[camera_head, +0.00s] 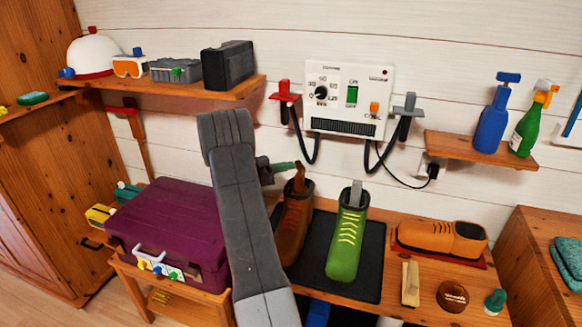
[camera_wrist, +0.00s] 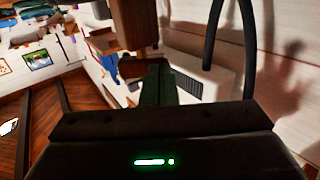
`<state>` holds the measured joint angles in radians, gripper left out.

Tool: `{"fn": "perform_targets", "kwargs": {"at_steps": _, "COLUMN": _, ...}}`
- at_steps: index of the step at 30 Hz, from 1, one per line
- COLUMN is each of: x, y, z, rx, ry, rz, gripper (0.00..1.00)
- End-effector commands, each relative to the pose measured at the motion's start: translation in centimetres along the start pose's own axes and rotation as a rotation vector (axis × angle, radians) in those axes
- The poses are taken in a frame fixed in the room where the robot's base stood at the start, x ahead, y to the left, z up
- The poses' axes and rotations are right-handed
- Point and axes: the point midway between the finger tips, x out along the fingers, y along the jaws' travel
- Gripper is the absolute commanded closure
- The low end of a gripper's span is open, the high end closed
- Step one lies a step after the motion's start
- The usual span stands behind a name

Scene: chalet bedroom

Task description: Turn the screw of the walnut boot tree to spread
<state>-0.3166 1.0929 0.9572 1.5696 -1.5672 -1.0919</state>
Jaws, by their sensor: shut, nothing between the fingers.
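The walnut boot tree (camera_head: 299,177) stands up out of the brown laced boot (camera_head: 293,222) on the bench. In the wrist view a brown wooden part (camera_wrist: 134,24), apparently this tree, is just beyond the fingertips. My gripper (camera_head: 296,165) has green fingers reaching in from the left to the top of the tree. The fingers also show in the wrist view (camera_wrist: 158,80). They are shut with nothing held between them. I cannot tell whether the tips touch the tree. The screw itself cannot be made out. My arm covers the space left of the boot.
A green boot (camera_head: 346,245) with a grey tree (camera_head: 356,193) stands close on the right, on the same dark mat (camera_head: 373,265). An orange shoe (camera_head: 440,239) lies further right. A wall unit (camera_head: 347,98) with hanging cables is above. A purple case (camera_head: 170,228) is at the left.

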Motion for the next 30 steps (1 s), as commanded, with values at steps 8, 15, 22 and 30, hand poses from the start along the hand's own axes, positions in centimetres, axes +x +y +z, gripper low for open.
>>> {"fn": "perform_targets", "kwargs": {"at_steps": 8, "x": 0.5, "y": -0.5, "z": 0.0, "rx": 0.0, "ry": 0.0, "rz": -0.002, "gripper": 1.0}}
{"fn": "perform_targets", "kwargs": {"at_steps": 15, "x": 0.9, "y": -0.9, "z": 0.0, "rx": 0.0, "ry": 0.0, "rz": -0.002, "gripper": 1.0}}
{"fn": "perform_targets", "kwargs": {"at_steps": 22, "x": 1.1, "y": -1.1, "z": 0.0, "rx": 0.001, "ry": 0.001, "rz": -0.002, "gripper": 1.0}}
{"fn": "perform_targets", "kwargs": {"at_steps": 30, "x": 1.2, "y": -1.2, "z": 0.0, "rx": 0.0, "ry": 0.001, "rz": -0.003, "gripper": 1.0}}
